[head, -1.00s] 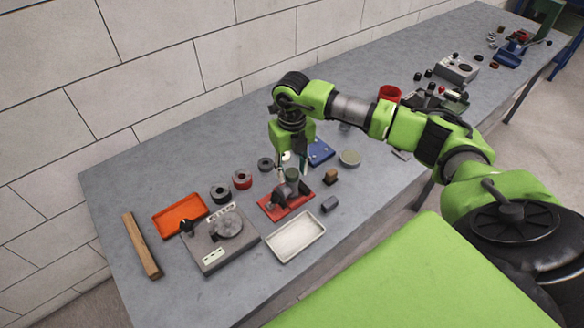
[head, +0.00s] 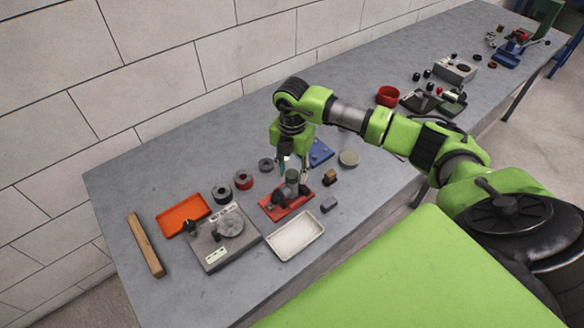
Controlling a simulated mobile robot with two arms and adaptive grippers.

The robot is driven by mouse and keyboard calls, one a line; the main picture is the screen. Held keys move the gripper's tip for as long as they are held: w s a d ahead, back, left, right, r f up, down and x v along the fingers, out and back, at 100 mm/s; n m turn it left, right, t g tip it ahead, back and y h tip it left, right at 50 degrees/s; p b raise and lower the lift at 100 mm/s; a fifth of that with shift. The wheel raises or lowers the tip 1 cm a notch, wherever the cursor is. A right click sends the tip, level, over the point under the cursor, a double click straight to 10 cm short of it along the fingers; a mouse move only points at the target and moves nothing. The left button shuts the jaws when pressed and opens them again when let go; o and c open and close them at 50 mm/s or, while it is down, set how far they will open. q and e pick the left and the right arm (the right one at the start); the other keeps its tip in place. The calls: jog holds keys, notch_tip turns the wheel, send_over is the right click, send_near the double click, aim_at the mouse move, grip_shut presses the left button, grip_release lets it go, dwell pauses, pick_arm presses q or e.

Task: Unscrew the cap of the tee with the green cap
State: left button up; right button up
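The tee (head: 284,197) is dark and sits on a red base on the bench. Its dull green cap (head: 292,175) points upward. My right gripper (head: 294,174) hangs from above with its fingers spread, one on either side of the cap. The fingers look apart from the cap, though the small size hides any contact. My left gripper is not in view.
A white tray (head: 295,236), a grey plate fixture (head: 221,238) and an orange tray (head: 183,215) lie in front and to the left. Small blocks (head: 329,190) stand close on the right. A blue fixture (head: 320,152) is behind.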

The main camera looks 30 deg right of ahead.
jog(key=shift+m, duration=0.6)
jog(key=shift+r+m+p, duration=0.15)
jog(key=shift+m+p, duration=0.4)
jog(key=shift+m, duration=0.25)
jog(key=m+p, duration=0.1)
jog(key=m, duration=0.1)
jog(key=shift+m, duration=0.4)
jog(key=shift+m+p, duration=0.75)
jog(key=shift+m, duration=0.45)
jog(key=shift+m+p, duration=0.35)
jog(key=shift+m, duration=0.65)
